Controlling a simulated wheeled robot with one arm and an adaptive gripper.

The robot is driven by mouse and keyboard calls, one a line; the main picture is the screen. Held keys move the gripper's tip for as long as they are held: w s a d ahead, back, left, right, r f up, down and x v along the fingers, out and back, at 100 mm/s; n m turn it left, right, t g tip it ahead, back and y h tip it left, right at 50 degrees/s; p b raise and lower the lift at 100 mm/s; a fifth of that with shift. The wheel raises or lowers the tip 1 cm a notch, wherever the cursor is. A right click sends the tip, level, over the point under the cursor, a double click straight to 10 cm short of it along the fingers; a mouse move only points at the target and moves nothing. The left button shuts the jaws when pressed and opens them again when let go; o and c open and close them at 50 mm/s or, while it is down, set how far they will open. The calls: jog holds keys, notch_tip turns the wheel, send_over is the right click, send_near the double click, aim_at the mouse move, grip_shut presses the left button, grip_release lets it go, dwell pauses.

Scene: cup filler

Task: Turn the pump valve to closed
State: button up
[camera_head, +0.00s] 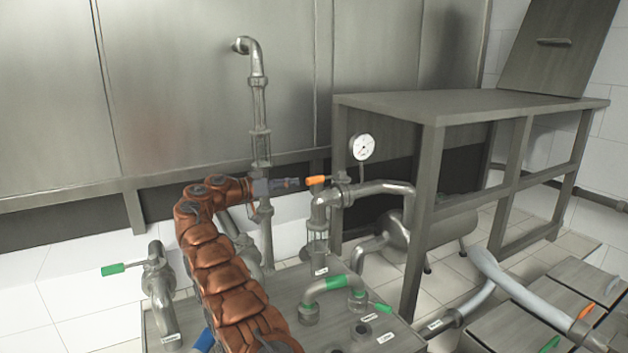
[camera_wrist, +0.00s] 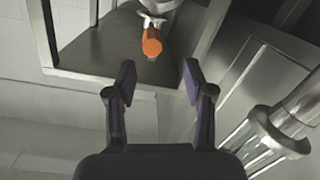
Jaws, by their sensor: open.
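An orange-handled valve (camera_head: 316,180) sits on the metal pipework beside the round gauge, in the middle of the head view. Its orange handle (camera_wrist: 152,43) also shows near the top of the wrist view, pointing towards me. My gripper (camera_head: 293,183) is just left of this handle. In the wrist view my gripper (camera_wrist: 158,82) is open and empty. The handle lies ahead of the fingertips, roughly in line with the gap and apart from both fingers. The labels are too small to read, so I cannot tell which valve is named pump.
A white gauge (camera_head: 362,148) stands just behind the handle. A steel table frame (camera_head: 430,180) rises close on the right. A thick pipe (camera_wrist: 280,132) is right of the gripper. A green-handled valve (camera_head: 113,269) is at the left. Labelled pipes cover the bench (camera_head: 250,290) below.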

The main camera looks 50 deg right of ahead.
aim_at(307, 181)
jog(key=shift+s+d+f+m+g+h, duration=0.3)
jog(key=shift+s+d+m+g, duration=0.25)
jog(key=shift+m, duration=0.35)
jog(key=p+x, duration=0.1)
jog(key=x, duration=0.2)
jog(key=p+x, duration=0.1)
jog(key=x, duration=0.3)
jog(key=shift+r, duration=0.25)
jog(key=shift+d+f, duration=0.15)
jog(key=shift+d, duration=0.15)
grip_shut()
